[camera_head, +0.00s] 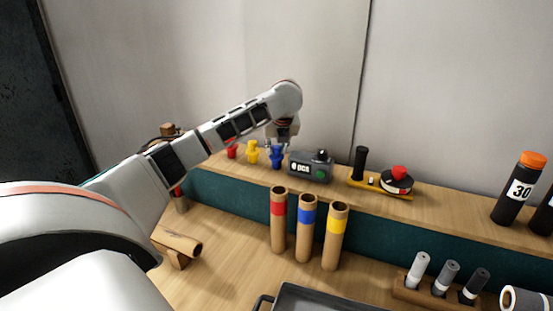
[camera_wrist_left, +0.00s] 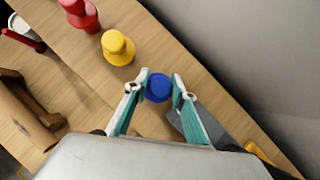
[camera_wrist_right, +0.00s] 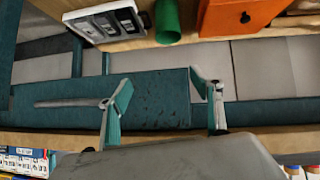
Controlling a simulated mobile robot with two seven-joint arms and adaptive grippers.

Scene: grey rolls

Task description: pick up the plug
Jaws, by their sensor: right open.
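A blue plug (camera_head: 277,157) stands on the raised wooden shelf, beside a yellow plug (camera_head: 252,152) and a red plug (camera_head: 232,149). My left gripper (camera_head: 281,143) is directly above the blue plug. In the left wrist view, the blue plug (camera_wrist_left: 158,88) sits between the two fingertips of my left gripper (camera_wrist_left: 161,82), with little or no gap; I cannot tell whether both fingers press on it. The yellow plug (camera_wrist_left: 118,47) and red plug (camera_wrist_left: 80,14) stand clear of the fingers. My right gripper (camera_wrist_right: 160,85) is open and empty, outside the head view.
A grey counter box (camera_head: 310,167) stands just right of the blue plug. Three cardboard tubes (camera_head: 306,229) with red, blue and yellow bands stand in front of the shelf. A black-and-red device (camera_head: 397,180) and a black bottle (camera_head: 519,190) are farther right. A wall rises behind.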

